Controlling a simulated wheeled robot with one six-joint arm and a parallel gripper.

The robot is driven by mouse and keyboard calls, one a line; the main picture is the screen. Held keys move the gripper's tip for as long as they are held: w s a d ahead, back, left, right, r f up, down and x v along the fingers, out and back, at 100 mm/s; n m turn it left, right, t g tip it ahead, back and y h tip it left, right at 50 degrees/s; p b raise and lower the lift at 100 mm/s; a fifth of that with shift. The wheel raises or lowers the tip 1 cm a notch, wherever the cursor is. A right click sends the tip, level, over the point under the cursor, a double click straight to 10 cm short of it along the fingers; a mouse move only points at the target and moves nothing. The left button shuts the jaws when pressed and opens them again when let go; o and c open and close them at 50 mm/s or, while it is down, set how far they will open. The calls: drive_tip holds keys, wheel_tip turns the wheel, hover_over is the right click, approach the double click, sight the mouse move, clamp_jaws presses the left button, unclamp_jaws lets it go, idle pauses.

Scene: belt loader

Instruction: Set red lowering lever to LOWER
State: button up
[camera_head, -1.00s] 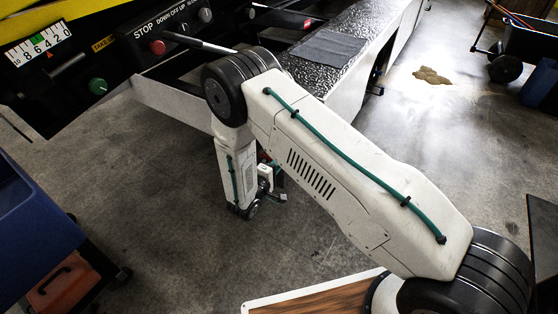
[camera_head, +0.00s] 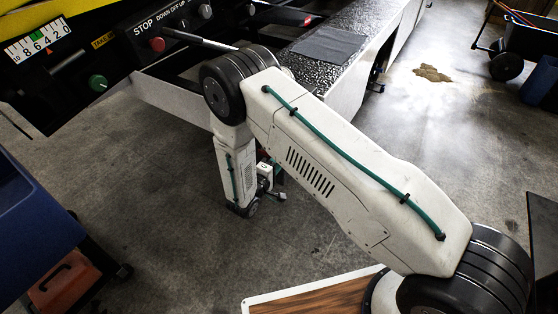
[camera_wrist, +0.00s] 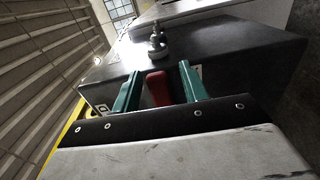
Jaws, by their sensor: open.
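In the wrist view, the red lever (camera_wrist: 158,88) shows as a red grip between the two teal fingers of my gripper (camera_wrist: 160,72). The fingers are spread, with a visible gap on each side of the red grip. The grip's lower end is hidden behind the black edge of my gripper, so its depth between the fingers is hard to judge. A dark panel lies behind it. In the head view my forearm hangs down beside the loader, and the gripper end is small and mostly hidden. The LOWER marking is not readable in either view.
The loader's control panel has a red STOP button (camera_head: 157,45), a green button (camera_head: 98,83) and a scale (camera_head: 38,42). A grey cloth (camera_head: 328,45) lies on the loader's deck. A blue bin (camera_head: 35,235) stands at left. Open floor carries a tan spill (camera_head: 432,73).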

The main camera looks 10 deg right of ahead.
drive_tip(key=v, duration=0.7)
drive_tip(key=shift+s+a, duration=0.2)
drive_tip(key=shift+a, duration=0.05)
drive_tip(key=s+d+r+n+g+h, duration=0.2)
drive_tip(key=s+d+g, duration=0.3)
drive_tip(key=s, duration=0.1)
drive_tip(key=s+d+r+m+g+y, duration=0.2)
drive_tip(key=s+r, duration=0.6)
drive_tip(key=r, duration=0.4)
drive_tip(key=s+d+r+m+g+y, duration=0.2)
drive_tip(key=s+d+r+m+y, duration=0.3)
drive_tip(key=r, duration=0.8)
drive_tip(key=s+d+r+m+g+y, duration=0.2)
drive_tip(key=s+r+y, duration=0.5)
drive_tip(key=s+r, duration=0.5)
drive_tip(key=d+r+m, duration=0.1)
drive_tip(key=d, duration=0.1)
drive_tip(key=shift+s+d+m+y, duration=0.3)
drive_tip(key=shift+s+m+y, duration=0.1)
